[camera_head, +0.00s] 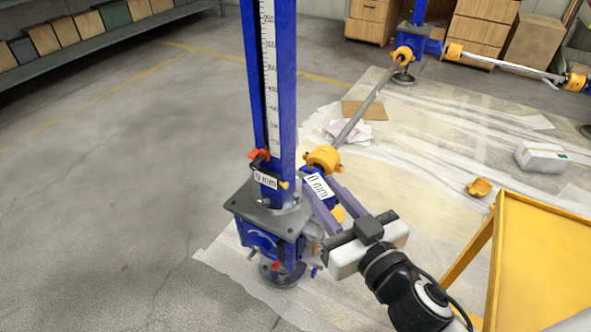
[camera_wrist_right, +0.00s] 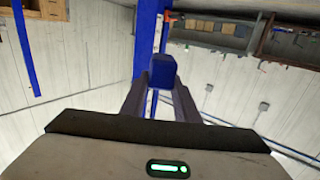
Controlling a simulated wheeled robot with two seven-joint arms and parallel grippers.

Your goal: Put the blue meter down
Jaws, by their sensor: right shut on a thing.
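The blue meter (camera_head: 318,187) has a white label reading "0 mm" and sits between the fingers of my right gripper (camera_head: 327,197), which is shut on it. In the right wrist view the meter shows as a dark blue block (camera_wrist_right: 163,70) between the two fingertips. It is held up close to the right side of the near screw jack. The jack has a tall blue column (camera_head: 284,110) with a white scale and a grey base plate (camera_head: 265,212). A second "0 mm" label (camera_head: 266,180) is on the column. My left gripper is not in view.
An orange coupling (camera_head: 323,158) on a grey shaft (camera_head: 362,115) lies just behind the meter. A yellow table (camera_head: 548,255) stands at right. A white box (camera_head: 541,157) and an orange part (camera_head: 480,187) lie on the plastic sheeting. The floor at left is clear.

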